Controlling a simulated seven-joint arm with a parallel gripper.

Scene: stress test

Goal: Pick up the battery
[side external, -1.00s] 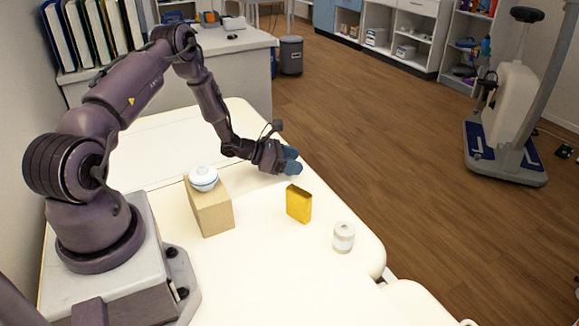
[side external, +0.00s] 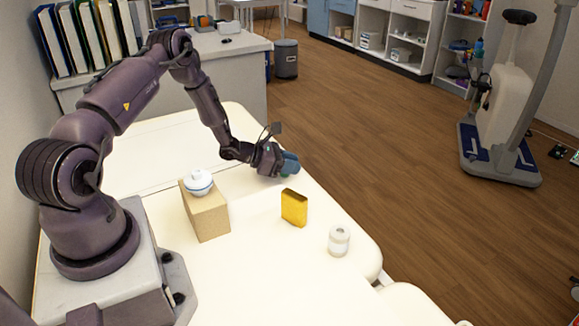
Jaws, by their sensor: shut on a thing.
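My gripper (side external: 288,164) is at the far right side of the cream padded table, low over its surface and beyond the yellow box. Its blue fingers are shut on a small green thing (side external: 285,174), of which only a sliver shows at the fingers. It is too small and too covered to tell for certain that it is the battery. I see no other thing like a battery on the table. I cannot tell whether the held thing touches the table.
A cardboard box (side external: 207,214) stands on the table (side external: 265,280) with a white round-lidded item (side external: 198,182) on top. A yellow box (side external: 294,207) and a white jar (side external: 339,241) stand nearer the right edge. The front middle of the table is clear.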

